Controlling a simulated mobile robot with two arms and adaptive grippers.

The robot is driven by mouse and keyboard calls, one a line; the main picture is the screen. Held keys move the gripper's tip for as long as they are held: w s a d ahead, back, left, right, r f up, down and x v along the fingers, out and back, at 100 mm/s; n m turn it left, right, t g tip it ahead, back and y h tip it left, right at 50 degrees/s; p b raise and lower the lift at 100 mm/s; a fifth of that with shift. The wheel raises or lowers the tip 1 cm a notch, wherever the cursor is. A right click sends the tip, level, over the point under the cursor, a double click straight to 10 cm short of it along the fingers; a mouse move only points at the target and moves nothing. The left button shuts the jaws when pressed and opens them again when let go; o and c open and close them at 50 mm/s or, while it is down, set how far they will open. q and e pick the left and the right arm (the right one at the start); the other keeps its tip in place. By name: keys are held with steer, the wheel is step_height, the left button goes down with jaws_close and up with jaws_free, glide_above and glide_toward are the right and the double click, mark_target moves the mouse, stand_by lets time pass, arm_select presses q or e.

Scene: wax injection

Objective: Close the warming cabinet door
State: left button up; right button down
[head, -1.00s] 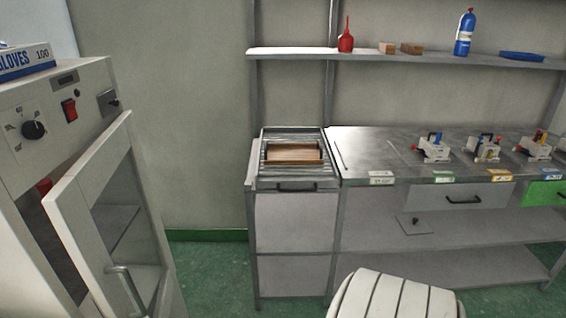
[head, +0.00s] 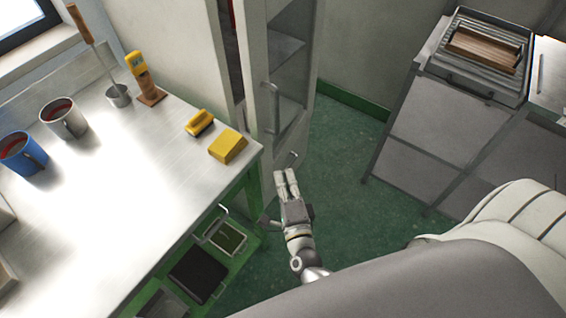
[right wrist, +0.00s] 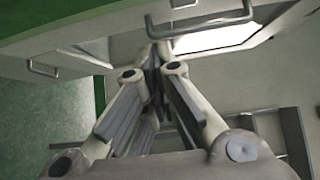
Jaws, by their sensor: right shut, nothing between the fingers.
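The warming cabinet door (head: 256,70) is pale with a glass pane and stands ajar in the head view. A dark gap shows between it and the cabinet body (head: 215,45). Its long bar handle (head: 273,108) is on the front face. In the right wrist view the closed fingertips (right wrist: 157,50) are close to a bar handle (right wrist: 200,22). My left gripper is not in view.
A metal worktable (head: 130,170) on the left carries mugs, a yellow block (head: 228,146) and tools; its corner is near my right gripper. Green floor (head: 345,150) is open between cabinet and grey unit.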

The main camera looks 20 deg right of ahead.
steer(key=d+r+m+g+y+b, duration=0.1)
steer(key=d+r+m+y+b, duration=0.1)
steer(key=d+m+y+b, duration=0.9)
steer(key=w+a+p, duration=0.2)
steer(key=w+p, duration=0.1)
steer(key=w, duration=0.3)
steer(key=w+a+n+y+p, duration=0.1)
steer(key=w+a+p, duration=0.1)
steer(key=w, duration=0.5)
steer(key=shift+y+p, duration=0.3)
steer(key=shift+p, duration=0.45)
